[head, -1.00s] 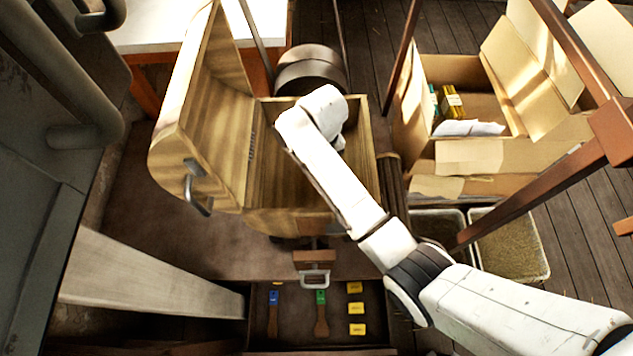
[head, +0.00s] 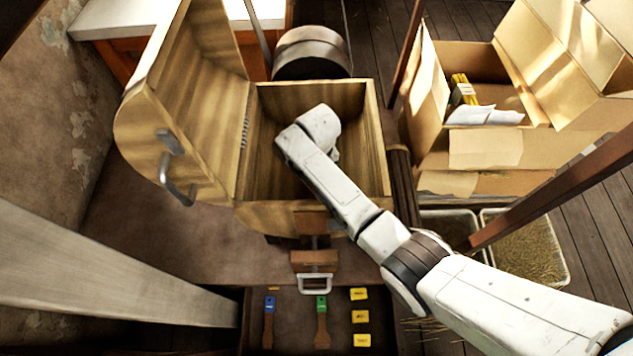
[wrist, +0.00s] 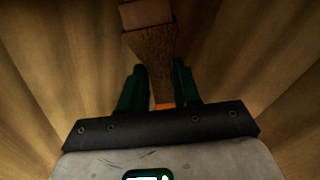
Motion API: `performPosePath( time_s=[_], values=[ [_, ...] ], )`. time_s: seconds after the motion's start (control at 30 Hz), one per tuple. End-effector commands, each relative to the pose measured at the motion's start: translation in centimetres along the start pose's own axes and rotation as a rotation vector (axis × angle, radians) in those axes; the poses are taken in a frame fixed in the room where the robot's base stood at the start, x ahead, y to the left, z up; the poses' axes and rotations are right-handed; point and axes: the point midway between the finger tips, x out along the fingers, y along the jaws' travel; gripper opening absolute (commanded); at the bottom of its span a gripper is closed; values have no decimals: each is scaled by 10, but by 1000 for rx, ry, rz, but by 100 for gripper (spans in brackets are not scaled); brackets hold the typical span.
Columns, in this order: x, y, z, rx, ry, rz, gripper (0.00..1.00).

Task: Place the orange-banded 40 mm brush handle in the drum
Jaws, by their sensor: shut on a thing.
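The drum (head: 374,115) is an open wooden box-like vessel with its lid (head: 150,120) swung up to the left. My arm reaches down into it in the head view, and my gripper is hidden there. In the wrist view my gripper (wrist: 160,88) is shut on a brown wooden brush handle (wrist: 152,48). An orange band (wrist: 164,105) shows on the handle between the green fingers. The handle points away from the gripper, with wooden drum walls on both sides. A paler block-like part shows at its far end; I cannot tell whether it touches anything.
A tray below the drum holds a blue-banded handle (head: 269,322), a green-banded handle (head: 322,322) and yellow labels (head: 360,317). An open cardboard box (head: 480,150) and straw-filled bins (head: 525,250) stand to the right. A pale beam (head: 110,265) crosses the lower left.

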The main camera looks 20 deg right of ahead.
Motion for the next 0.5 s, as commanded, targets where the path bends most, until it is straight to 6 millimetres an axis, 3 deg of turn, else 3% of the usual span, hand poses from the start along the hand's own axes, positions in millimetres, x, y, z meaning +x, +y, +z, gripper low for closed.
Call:
performPosePath(
  time_s=[0.4,0.5],
  values=[
    [48,1,1,0,0,1,1],
    [52,1,2,0,0,1,1]
  ],
)
